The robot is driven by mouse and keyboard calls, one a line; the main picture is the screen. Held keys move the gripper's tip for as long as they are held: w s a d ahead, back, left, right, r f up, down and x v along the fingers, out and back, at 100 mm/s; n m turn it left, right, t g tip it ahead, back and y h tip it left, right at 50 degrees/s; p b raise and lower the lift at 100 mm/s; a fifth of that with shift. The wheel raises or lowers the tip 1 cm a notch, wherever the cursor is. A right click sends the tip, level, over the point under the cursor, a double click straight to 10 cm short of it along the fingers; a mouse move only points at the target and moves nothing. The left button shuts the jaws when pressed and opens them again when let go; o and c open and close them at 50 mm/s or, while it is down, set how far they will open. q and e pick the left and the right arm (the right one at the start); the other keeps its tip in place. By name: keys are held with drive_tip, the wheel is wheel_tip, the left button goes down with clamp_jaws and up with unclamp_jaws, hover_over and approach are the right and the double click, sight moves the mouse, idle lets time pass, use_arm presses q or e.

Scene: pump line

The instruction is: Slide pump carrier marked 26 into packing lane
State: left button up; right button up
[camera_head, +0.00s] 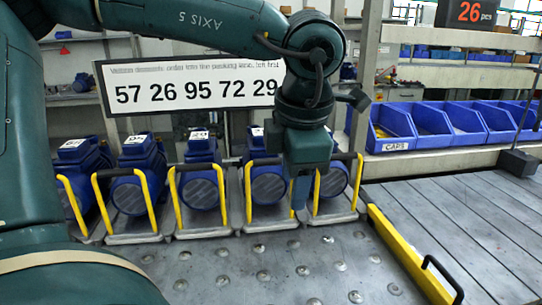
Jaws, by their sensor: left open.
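Several pump carriers stand side by side in a row, each a grey tray with a blue pump and yellow upright handles: far left (84,160), second (128,196), third (200,192), fourth (268,186) and far right (334,181). White number labels sit on the pumps but are too small to read surely; the far right one is hidden by my arm. I cannot tell which carrier is marked 26. My left gripper (303,192) is open and points down between the fourth and far right carriers, in front of them. Whether it touches either is unclear. My right gripper is not in view.
A board (190,84) reads 57 26 95 72 29. A studded metal deck (230,275) lies in front of the carriers. A yellow bar (405,254) with a black handle separates it from a slatted surface (460,225), mostly clear. Blue bins (432,124) stand behind.

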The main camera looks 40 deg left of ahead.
use_arm(q)
drive_tip(key=p, duration=0.6)
approach(271, 161)
wheel_tip(271, 161, down, 2)
drive_tip(key=s+d, duration=0.1)
drive_tip(key=d, duration=0.1)
drive_tip(key=w+a, duration=0.1)
drive_tip(key=a+p, duration=0.1)
drive_tip(key=w+a+p, duration=0.1)
drive_tip(key=a, duration=0.1)
drive_tip(key=shift+w+f, duration=0.15)
drive_tip(key=shift+w, duration=0.25)
wheel_tip(271, 161, down, 5)
drive_tip(key=b, duration=0.3)
drive_tip(key=shift+s+f, duration=0.1)
drive_tip(key=shift+b+x, duration=0.7)
drive_tip(key=shift+x, duration=0.25)
drive_tip(key=shift+f, duration=0.35)
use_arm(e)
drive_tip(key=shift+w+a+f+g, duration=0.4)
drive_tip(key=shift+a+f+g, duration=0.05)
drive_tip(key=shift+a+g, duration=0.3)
use_arm(q)
drive_tip(key=shift+c, duration=0.2)
clamp_jaws()
